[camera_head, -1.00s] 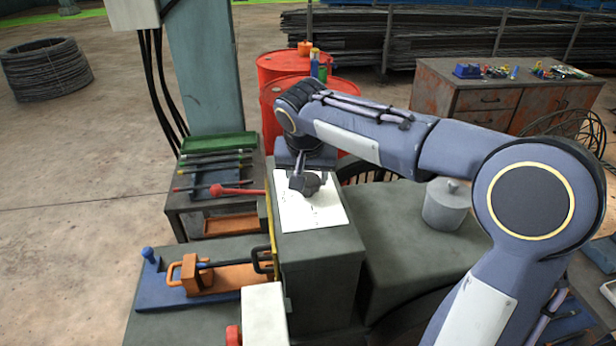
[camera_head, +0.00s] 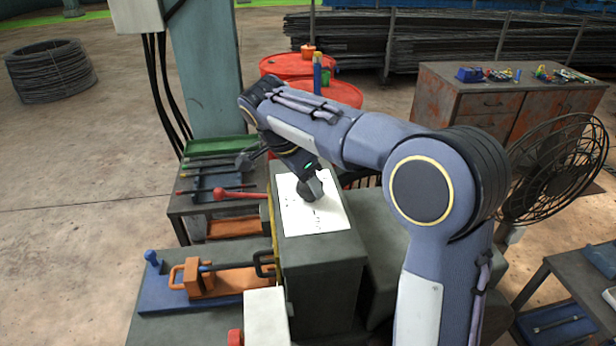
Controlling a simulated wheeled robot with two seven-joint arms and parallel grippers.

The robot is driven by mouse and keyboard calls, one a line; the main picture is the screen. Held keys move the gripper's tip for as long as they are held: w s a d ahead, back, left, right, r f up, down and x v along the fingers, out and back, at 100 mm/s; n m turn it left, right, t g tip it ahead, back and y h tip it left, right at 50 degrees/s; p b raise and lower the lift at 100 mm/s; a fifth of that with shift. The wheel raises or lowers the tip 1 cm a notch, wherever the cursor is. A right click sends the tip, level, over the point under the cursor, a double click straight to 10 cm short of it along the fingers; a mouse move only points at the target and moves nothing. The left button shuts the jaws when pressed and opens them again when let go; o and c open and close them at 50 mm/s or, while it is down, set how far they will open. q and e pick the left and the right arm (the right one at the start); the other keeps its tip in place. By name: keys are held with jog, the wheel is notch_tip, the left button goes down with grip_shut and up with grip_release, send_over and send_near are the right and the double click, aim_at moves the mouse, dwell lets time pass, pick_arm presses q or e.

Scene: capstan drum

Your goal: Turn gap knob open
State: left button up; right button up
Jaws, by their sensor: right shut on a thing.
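My right arm comes in from the right, and its gripper (camera_head: 309,183) points down at the white marked sheet on top of the grey cabinet (camera_head: 320,249). The jaws are shut on a small dark grey piece, which I take to be the gap knob, just over the sheet (camera_head: 322,219). The gripper and wrist hide most of it, so its pointer and angle cannot be read. A small green light shows on the hand. A grey part sticks out to the left of the wrist; I cannot tell what it is. My left gripper is not in view.
A red-handled lever (camera_head: 240,194) sticks out left of the cabinet. An orange clamp on a blue base (camera_head: 190,291) and a white box (camera_head: 265,316) stand in front. A wire-cage fan (camera_head: 557,165) stands at the right, red drums (camera_head: 288,66) behind.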

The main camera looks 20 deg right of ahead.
jog(key=shift+w+m+g+p, duration=0.1)
jog(key=shift+m+g+p, duration=0.65)
jog(key=shift+m, duration=1.35)
jog(key=o, duration=1)
jog(key=shift+c, duration=0.2)
jog(key=v, duration=0.7)
jog(key=shift+r, duration=0.35)
jog(key=shift+w, duration=0.1)
